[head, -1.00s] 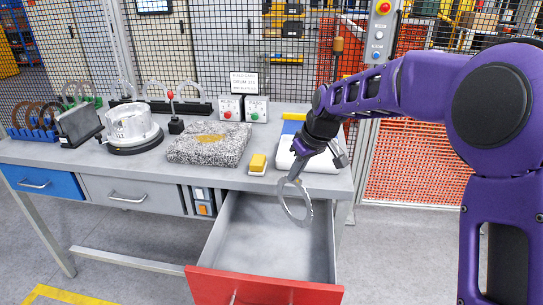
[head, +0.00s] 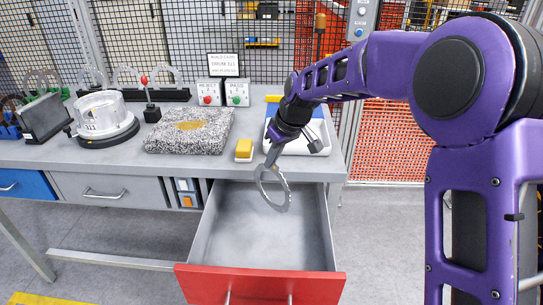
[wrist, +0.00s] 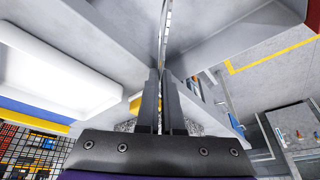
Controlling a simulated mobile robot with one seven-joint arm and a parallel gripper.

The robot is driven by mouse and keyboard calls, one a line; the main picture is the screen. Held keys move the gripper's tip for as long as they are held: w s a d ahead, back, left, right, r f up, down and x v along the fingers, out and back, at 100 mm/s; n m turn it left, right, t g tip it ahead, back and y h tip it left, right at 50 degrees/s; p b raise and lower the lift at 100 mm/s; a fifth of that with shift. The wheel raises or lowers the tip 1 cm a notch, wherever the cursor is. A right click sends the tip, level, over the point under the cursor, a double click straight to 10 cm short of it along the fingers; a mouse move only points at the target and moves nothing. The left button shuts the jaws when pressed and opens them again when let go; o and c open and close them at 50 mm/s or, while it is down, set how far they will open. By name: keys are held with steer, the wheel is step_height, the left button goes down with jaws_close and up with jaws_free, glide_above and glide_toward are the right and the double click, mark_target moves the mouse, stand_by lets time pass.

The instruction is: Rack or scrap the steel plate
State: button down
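A thin steel ring plate (head: 272,190) hangs from my gripper (head: 273,152), over the open red-fronted drawer (head: 262,284). In the wrist view my gripper (wrist: 166,78) has its two fingers close together on the plate (wrist: 165,35), seen edge-on. The drawer's grey floor looks empty. A reject box with a red button (head: 208,100) and a pass box with a green button (head: 237,100) stand at the bench's back under a white sign (head: 223,65).
A speckled granite block (head: 188,131), a yellow sponge-like block (head: 244,148) and a round clear-sided device (head: 103,119) stand on the bench. Wire mesh closes the back.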

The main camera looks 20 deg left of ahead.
step_height(320, 180, down, 2)
steer(key=shift+f+b, duration=0.2)
steer(key=shift+b, duration=0.35)
steer(key=c, duration=1)
jaws_free()
steer(key=shift+r, duration=0.1)
steer(key=p+v, duration=0.2)
steer(key=v, duration=1.5)
steer(key=shift+r+p, duration=0.2)
steer(key=shift+p, duration=0.1)
